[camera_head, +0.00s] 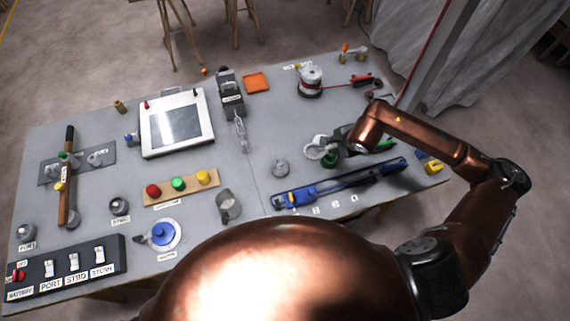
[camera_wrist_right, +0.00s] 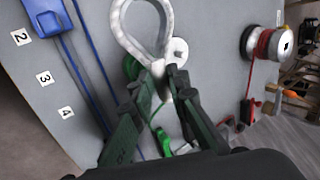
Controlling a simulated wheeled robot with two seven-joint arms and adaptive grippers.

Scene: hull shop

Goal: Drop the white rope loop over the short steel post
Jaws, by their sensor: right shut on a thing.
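The white rope loop (camera_head: 314,153) is held over the right part of the bench. It fills the top middle of the right wrist view (camera_wrist_right: 122,22) as an open teardrop. My right gripper (camera_wrist_right: 167,84) is shut on the narrow neck of the loop. In the head view this gripper (camera_head: 338,138) is partly hidden by my copper forearm. A short, round steel piece, which looks like the post (camera_head: 280,168), stands left of the loop, apart from it. A pale round top (camera_wrist_right: 180,51) shows beside the loop in the wrist view; I cannot tell what it is. My left gripper is not in view.
A blue rail (camera_head: 345,184) lies in front of the loop. A green-topped piece (camera_head: 330,159) stands close under the gripper. A spool (camera_head: 310,80) stands behind, with an orange tray (camera_head: 256,82) left of it. Coloured buttons (camera_head: 178,184) are further left.

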